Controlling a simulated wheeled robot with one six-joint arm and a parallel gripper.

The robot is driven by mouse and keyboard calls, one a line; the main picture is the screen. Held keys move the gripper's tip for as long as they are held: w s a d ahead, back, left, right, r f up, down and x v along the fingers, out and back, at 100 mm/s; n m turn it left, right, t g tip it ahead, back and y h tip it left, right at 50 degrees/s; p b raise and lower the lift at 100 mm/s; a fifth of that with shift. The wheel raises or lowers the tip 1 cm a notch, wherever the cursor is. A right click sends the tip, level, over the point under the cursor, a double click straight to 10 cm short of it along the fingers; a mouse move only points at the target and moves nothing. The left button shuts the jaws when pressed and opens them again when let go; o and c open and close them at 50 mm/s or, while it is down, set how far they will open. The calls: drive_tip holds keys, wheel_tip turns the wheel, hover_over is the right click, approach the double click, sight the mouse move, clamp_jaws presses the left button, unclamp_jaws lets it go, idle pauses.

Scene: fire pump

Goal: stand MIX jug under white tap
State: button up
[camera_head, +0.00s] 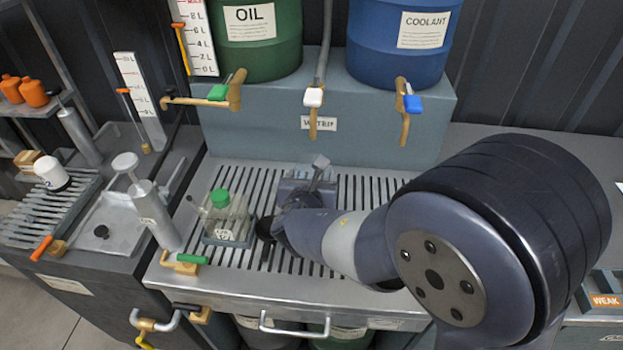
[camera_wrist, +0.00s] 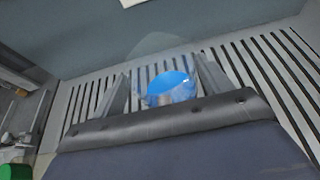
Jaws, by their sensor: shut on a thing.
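My gripper (camera_head: 305,183) is over the slatted metal grate, below the white tap (camera_head: 313,98) in the head view. In the wrist view my gripper (camera_wrist: 165,90) is shut on a clear jug (camera_wrist: 172,88) with blue liquid in it, between the two fingers. No label is readable on it; it appears to be the MIX jug. In the head view the jug is hardly visible behind my arm and gripper. I cannot tell whether its base touches the grate.
A clear green-capped bottle (camera_head: 229,216) stands on the grate (camera_head: 262,182), left of my gripper. A green-handled tap (camera_head: 226,92) and a blue-handled tap (camera_head: 407,103) flank the white one. A grey pump cylinder (camera_head: 152,213) stands at the grate's left edge.

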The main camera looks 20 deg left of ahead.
drive_tip(key=shift+f, duration=0.15)
drive_tip(key=o, duration=1.6)
drive_tip(key=shift+c, duration=0.2)
drive_tip(key=v, duration=1.2)
